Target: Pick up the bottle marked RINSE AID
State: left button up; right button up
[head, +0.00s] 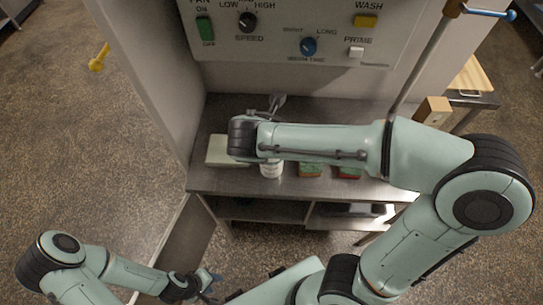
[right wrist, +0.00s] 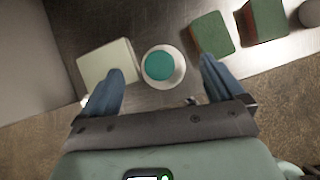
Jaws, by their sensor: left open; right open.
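A white round container with a teal cap (right wrist: 159,65) stands on the metal bench. Its white side (head: 271,170) shows below my right forearm in the head view; the marking is too small to read. My right gripper (right wrist: 161,68) is open, seen from above with one blue finger on each side of the capped container. The fingers look apart from it; their height over it is hard to tell. In the head view my right arm hides that gripper. My left gripper (head: 208,283) is open and empty, low in front of the bench.
A pale block (right wrist: 105,63) lies left of the container. Two green and reddish-brown blocks (right wrist: 212,34) (right wrist: 264,20) are at its right. A control panel (head: 290,40) rises behind the bench (head: 235,185), with a side wall (head: 160,80) at left.

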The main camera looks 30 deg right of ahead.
aim_at(274, 168)
jog(key=shift+x, duration=2.8)
jog(key=shift+a, duration=0.1)
grip_shut()
